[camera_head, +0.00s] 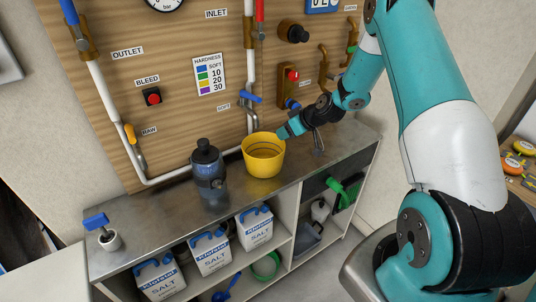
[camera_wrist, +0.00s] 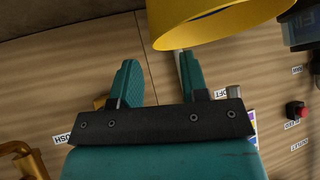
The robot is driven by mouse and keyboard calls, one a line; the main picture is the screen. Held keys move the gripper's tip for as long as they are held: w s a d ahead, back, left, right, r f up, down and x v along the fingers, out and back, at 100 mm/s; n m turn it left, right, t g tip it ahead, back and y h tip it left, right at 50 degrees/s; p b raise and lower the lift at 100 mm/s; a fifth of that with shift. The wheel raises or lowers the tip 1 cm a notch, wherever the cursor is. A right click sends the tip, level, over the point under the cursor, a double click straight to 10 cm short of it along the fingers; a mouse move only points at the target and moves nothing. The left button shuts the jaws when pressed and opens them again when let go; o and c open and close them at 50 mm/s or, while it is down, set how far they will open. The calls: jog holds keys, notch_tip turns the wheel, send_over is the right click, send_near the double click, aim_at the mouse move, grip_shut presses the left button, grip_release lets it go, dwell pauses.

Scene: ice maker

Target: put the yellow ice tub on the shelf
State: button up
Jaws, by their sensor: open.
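The yellow ice tub (camera_head: 263,165) stands upright on the steel top (camera_head: 160,222) of the shelf unit, right of a dark bottle. My gripper (camera_head: 284,132) is at the tub's right rim in the head view. In the wrist view my gripper (camera_wrist: 158,62) is open with its two teal fingers apart. The yellow tub (camera_wrist: 215,25) fills the top of that view, its rim close to the right fingertip. I cannot tell whether they touch. Shelf boards (camera_head: 258,284) below the steel top are partly visible.
The dark bottle (camera_head: 208,180) stands just left of the tub. Pipes and valves on the wooden panel (camera_head: 190,40) rise behind. Several salt boxes (camera_head: 210,252) fill the shelf below. The steel top is bare at front.

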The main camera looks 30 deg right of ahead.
aim_at(271, 140)
jog(key=shift+p+x, duration=1.1)
jog(key=shift+x, duration=2.05)
jog(key=shift+s+d+f, duration=0.1)
jog(key=shift+d+f, duration=0.05)
jog(key=shift+c, duration=0.2)
grip_shut()
